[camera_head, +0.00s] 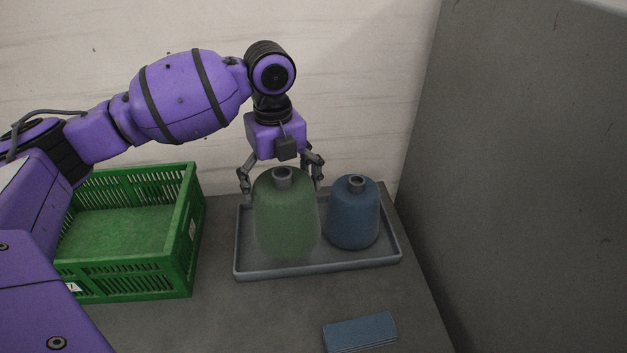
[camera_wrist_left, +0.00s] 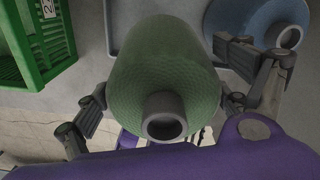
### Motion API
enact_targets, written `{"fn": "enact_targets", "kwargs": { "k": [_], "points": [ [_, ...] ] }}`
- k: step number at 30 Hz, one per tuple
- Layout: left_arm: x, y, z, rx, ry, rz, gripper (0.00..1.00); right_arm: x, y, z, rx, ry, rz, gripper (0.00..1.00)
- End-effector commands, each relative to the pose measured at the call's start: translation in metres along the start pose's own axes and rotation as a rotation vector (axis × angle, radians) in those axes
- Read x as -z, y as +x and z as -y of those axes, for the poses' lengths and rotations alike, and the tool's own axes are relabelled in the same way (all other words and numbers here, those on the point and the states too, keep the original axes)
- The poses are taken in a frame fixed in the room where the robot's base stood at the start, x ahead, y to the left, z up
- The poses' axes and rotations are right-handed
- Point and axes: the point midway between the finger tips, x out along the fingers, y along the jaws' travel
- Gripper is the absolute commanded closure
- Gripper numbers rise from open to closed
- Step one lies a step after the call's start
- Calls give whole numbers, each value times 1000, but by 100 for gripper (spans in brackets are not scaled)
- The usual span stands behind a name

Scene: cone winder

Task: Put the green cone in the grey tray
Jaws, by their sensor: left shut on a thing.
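The green cone (camera_head: 285,215) is upright, over the left part of the grey tray (camera_head: 325,268). My left gripper (camera_head: 281,185) is above and behind it with its fingers on either side, shut on the cone. In the left wrist view the green cone (camera_wrist_left: 163,75) fills the middle between the two fingers, its grey tube end toward the camera. I cannot tell whether its base touches the tray floor. My right gripper is not in view.
A blue cone (camera_head: 353,213) stands in the right part of the tray. An empty green crate (camera_head: 190,235) is left of the tray. A blue folded cloth or pad (camera_head: 360,332) lies in front. A grey wall panel (camera_head: 520,170) rises at the right.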

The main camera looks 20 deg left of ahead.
Motion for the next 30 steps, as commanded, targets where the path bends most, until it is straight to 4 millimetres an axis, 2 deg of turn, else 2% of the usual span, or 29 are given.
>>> {"fn": "enact_targets", "kwargs": {
  "k": [4,9,12,20,27,30],
  "points": [
    [-33,15,-3,-1,-6,0,71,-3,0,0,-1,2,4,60],
    [-55,45,-4,-1,-3,-2,71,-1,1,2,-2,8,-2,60],
    [-64,55,-5,1,-1,-1,71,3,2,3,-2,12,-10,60],
    [-74,66,-5,2,-1,0,71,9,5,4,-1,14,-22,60],
    [-78,97,-6,0,0,-1,71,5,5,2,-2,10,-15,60],
    [-78,101,-5,3,1,2,71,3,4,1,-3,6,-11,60]
  ]
}}
